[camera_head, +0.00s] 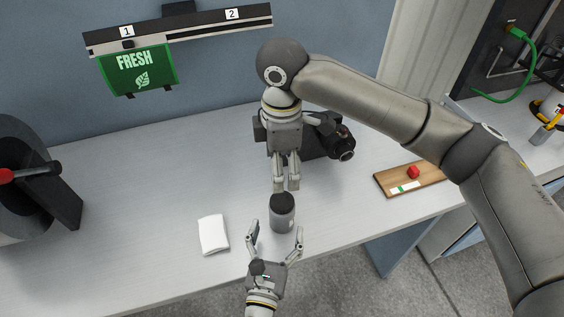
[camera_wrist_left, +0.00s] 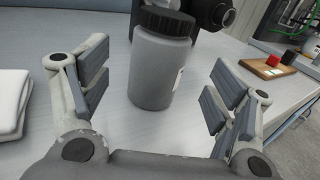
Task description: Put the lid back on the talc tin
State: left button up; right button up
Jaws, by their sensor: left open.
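The talc tin (camera_head: 283,219) is a grey cylinder standing upright near the table's front edge. Its black ribbed lid (camera_head: 282,201) sits on its top; whether it is fully seated I cannot tell. In the left wrist view the tin (camera_wrist_left: 158,70) stands ahead between the fingers, with the lid (camera_wrist_left: 166,20) at the upper edge. My left gripper (camera_head: 276,232) is open, its fingertips near the tin's near sides, with gaps on both sides. My right gripper (camera_head: 287,185) points down just behind and above the lid, its fingers together with nothing seen between them.
A folded white cloth (camera_head: 213,235) lies left of the tin. A black camera-like device (camera_head: 325,140) stands behind my right gripper. A wooden board (camera_head: 408,180) with a red cube (camera_head: 413,172) lies at the right. The table's left middle is clear.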

pick_arm(q)
jog(key=s, duration=0.2)
jog(key=s+a, duration=0.1)
jog(key=s, duration=0.2)
jog(key=shift+s, duration=0.2)
dwell(0.3)
